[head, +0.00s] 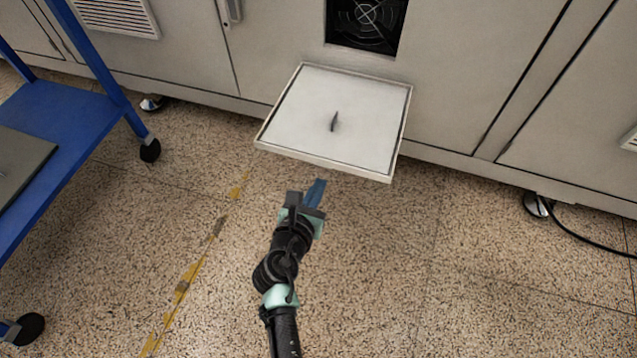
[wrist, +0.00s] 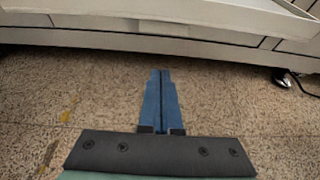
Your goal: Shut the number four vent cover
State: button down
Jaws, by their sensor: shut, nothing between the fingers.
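The vent cover (head: 352,106) is a light grey square panel with a small dark handle (head: 335,122) near its middle. It hangs open, folded down and out from the cabinet front, below a dark opening with a fan (head: 366,20). No number shows on it. My gripper (head: 316,186) is just in front of the cover's near edge in the head view, apart from it in the picture. Its blue fingers (wrist: 161,98) are together and empty in the wrist view. The cover's front edge and underside (wrist: 190,12) cross the top of that view.
A blue cart (head: 60,120) on black casters stands at the left. Cabinet feet (head: 537,204) and a black cable (head: 590,240) are at the right. Worn yellow tape (head: 187,278) marks the speckled floor. Floor around my gripper is clear.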

jog(key=r, duration=0.4)
jog(key=shift+w+d, duration=0.15)
jog(key=shift+w, duration=0.05)
jog(key=shift+r+p, duration=0.1)
jog(key=shift+p, duration=0.3)
